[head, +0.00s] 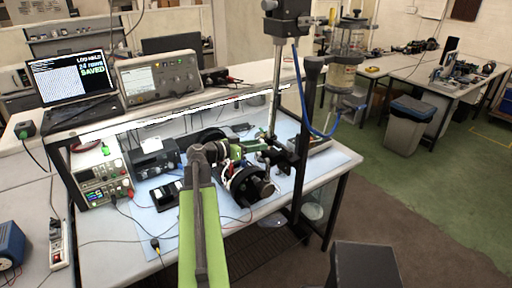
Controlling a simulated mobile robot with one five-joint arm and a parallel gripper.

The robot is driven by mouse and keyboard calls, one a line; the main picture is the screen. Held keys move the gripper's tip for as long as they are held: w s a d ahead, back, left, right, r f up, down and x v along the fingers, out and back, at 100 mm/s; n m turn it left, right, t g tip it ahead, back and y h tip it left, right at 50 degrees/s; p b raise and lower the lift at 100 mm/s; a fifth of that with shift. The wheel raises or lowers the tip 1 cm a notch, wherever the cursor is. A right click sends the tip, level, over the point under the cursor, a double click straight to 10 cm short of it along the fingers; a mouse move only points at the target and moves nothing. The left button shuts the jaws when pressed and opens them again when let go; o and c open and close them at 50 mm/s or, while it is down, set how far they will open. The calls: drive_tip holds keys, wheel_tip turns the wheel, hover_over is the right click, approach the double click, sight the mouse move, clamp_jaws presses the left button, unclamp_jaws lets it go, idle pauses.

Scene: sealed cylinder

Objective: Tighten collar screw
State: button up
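A clear glass cylinder (346,50) with metal end fittings stands upright at the upper right, beside a dark vertical post (303,130). A dark bracket or collar (314,63) joins the post near the cylinder. I cannot make out the collar screw at this size. My green and grey arm rises from the bottom edge and bends right over the bench. My gripper (268,157) appears at its far end, among dark parts, left of the post and well below the bracket. Its fingers are too small and cluttered to read. I see nothing clearly held.
A blue tube (306,105) loops beside the post. The workbench (110,238) carries a power supply (102,177), black round equipment (243,188) and loose cables. A laptop (70,85) reading "SAVED" and an oscilloscope (158,76) stand on the shelf.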

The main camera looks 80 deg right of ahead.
drive_tip(key=shift+w, duration=0.1)
drive_tip(key=p+v, duration=0.3)
drive_tip(key=v, duration=1.4)
drive_tip(key=shift+w, duration=0.1)
